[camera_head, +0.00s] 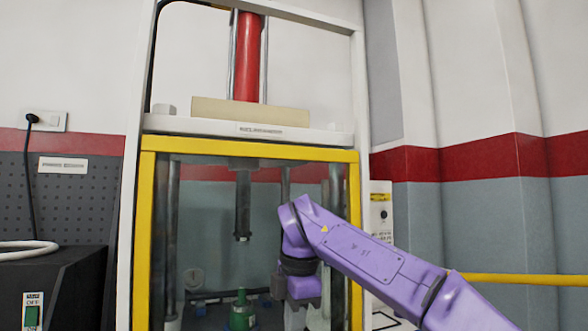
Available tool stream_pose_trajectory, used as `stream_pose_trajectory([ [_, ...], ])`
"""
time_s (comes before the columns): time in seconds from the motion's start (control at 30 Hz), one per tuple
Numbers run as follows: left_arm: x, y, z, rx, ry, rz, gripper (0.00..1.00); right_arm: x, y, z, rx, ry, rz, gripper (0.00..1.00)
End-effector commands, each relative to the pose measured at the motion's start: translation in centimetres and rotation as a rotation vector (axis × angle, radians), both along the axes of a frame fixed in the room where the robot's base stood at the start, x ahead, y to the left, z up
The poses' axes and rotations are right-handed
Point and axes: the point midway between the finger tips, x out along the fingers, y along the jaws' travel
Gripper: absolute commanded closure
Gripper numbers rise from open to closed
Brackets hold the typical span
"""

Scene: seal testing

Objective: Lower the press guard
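The press guard (250,150) is a clear panel in a yellow frame on the front of the white press (130,230). Its top bar sits just under the white crosspiece, and its side bars run down out of the picture, so its lower edge is not seen. My purple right arm (370,255) comes in from the lower right and crosses in front of the guard's right side bar. Its wrist bends down in front of the panel. My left gripper is not in view.
Behind the panel are a dark press rod (242,205) and a green part (241,310) below it. A red cylinder (248,55) stands above. A control box (381,215) is on the right, a yellow rail (520,280) farther right, and a black box (65,290) on the left.

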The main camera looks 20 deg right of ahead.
Motion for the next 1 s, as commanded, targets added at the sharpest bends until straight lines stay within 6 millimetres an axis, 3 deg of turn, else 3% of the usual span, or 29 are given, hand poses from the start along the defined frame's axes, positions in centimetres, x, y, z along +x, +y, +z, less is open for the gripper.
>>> stream_pose_trajectory([
  [0.03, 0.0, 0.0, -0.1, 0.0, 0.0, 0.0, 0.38, 0.0, 0.1, -0.7, -0.003, 0.016, 0.001, 1.0],
  [0.27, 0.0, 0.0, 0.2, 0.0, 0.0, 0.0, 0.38, 0.0, 0.2, -0.5, -0.003, 0.02, 0.002, 1.0],
  [0.37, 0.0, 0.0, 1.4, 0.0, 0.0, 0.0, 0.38, -0.2, 0.2, 1.1, -0.002, 0.016, 0.001, 1.0],
  [0.5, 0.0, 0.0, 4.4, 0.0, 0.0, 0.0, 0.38, -0.9, 0.1, 5.4, -0.001, 0.002, -0.001, 1.0],
  [0.73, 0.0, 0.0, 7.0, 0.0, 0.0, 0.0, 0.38, -2.0, 0.0, 11.3, -0.002, -0.002, -0.004, 1.0],
  [0.83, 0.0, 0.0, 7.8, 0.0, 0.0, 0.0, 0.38, -2.4, -0.1, 12.9, -0.001, 0.0, -0.003, 1.0],
  [1.0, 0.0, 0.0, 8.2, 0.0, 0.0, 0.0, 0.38, -2.7, 0.0, 14.0, -0.001, -0.001, -0.002, 1.0],
])
